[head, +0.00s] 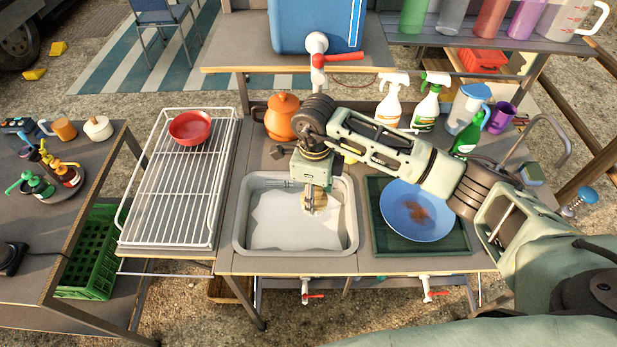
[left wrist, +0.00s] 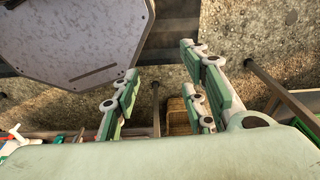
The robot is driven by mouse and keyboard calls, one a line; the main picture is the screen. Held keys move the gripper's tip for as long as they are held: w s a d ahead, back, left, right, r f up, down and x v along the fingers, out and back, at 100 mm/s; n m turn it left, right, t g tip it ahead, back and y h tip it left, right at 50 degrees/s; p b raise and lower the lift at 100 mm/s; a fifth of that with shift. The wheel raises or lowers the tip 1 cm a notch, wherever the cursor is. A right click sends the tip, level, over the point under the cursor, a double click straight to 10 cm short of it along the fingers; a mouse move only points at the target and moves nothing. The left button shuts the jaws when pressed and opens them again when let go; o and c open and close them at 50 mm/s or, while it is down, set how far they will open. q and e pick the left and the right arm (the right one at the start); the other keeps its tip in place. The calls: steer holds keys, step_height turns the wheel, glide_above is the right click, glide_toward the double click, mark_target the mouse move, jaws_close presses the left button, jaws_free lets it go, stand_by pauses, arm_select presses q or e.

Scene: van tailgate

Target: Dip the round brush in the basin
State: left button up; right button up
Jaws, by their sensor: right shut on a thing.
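The basin (head: 239,232) is a grey rectangular tub set in the middle of the counter, with whitish, sudsy-looking contents. My right gripper (head: 315,196) reaches over the basin's right half, pointing down. It is shut on the round brush (head: 314,204), whose small tan body shows below the fingers. Most of the brush is hidden by the gripper, and I cannot tell whether it touches the contents. My left gripper (left wrist: 163,82) is open and empty in the left wrist view, with its green fingers apart; it does not show in the head view.
Right of the basin a blue plate (head: 400,225) with a brown stain lies on a dark green tray (head: 455,244). Left is a wire rack (head: 160,215) with a red bowl (head: 190,126). An orange pot (head: 281,117) and spray bottles (head: 390,105) stand behind.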

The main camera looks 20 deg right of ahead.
arm_select(q)
steer(key=s+f+b, duration=0.1)
steer(key=s+f, duration=0.1)
steer(key=s, duration=0.4)
arm_select(e)
steer(key=shift+s+f, duration=0.7)
steer(key=shift+f, duration=0.3)
steer(key=f+b, duration=0.2)
steer(key=f, duration=0.1)
steer(key=f+b, duration=0.2)
steer(key=f, duration=0.1)
steer(key=f+b, duration=0.2)
steer(key=f, duration=0.1)
steer(key=shift+w+b, duration=0.25)
steer(key=shift+b, duration=0.15)
steer(key=shift+f+b, duration=0.65)
steer(key=shift+b, duration=0.05)
steer(key=shift+f+b, duration=0.45)
steer(key=shift+f, duration=0.1)
arm_select(q)
step_height(320, 180, down, 8)
steer(key=w, duration=0.2)
steer(key=shift+w+f, duration=0.15)
steer(key=shift+w, duration=0.05)
steer(key=shift+w+d, duration=0.1)
steer(key=shift+d, duration=0.05)
arm_select(e)
steer(key=shift+r, duration=0.1)
